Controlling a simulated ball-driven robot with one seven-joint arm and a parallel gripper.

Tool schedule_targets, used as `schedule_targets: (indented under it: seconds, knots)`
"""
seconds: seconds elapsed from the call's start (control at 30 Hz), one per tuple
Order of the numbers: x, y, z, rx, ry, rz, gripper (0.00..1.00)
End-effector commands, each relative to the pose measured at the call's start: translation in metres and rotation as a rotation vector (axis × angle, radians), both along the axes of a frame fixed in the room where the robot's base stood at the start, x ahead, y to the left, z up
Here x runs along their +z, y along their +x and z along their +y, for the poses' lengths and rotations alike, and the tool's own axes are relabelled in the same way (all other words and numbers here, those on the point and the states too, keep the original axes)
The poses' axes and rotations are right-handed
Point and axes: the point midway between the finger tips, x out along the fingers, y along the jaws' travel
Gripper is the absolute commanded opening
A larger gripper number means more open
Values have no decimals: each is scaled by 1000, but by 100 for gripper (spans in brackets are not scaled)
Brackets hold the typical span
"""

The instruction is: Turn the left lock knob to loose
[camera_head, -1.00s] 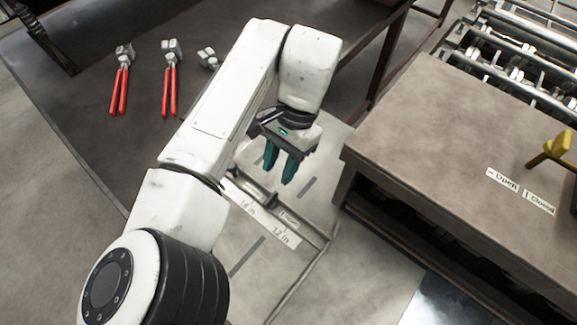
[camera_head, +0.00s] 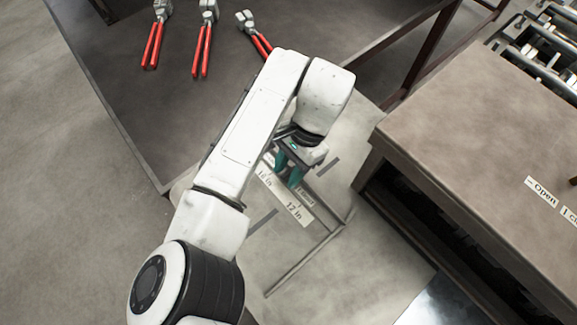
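My gripper (camera_head: 289,173) has teal fingers and points down over a pale flat plate (camera_head: 300,250) with a measuring bar across it. The fingers are low, close to the bar, and partly hide it. The bar carries a white label strip (camera_head: 295,209) with "12 in" at its lower right end and a partly covered figure further up. I cannot make out the left lock knob; the fingers and arm cover that part of the bar. Whether the fingers touch or hold anything there is too small to tell.
A brown-topped machine table (camera_head: 470,130) stands at the right, with an "Open" label (camera_head: 540,190) on its top. Red-handled pliers (camera_head: 203,45) lie on the dark table (camera_head: 130,110) at the upper left. Metal rollers (camera_head: 545,65) show at the upper right.

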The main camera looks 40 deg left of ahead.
Motion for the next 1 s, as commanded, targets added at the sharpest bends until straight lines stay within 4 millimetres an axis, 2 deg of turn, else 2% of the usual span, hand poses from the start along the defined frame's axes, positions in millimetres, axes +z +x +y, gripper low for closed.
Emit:
schedule_targets:
  seconds: [0.27, 0.63, 1.0]
  knots:
    - [-1, -1, 0, 0, 0, 1, 35]
    - [-1, 0, 0, 0, 0, 1, 0]
    - [0, 0, 0, 9, -1, 1, 0]
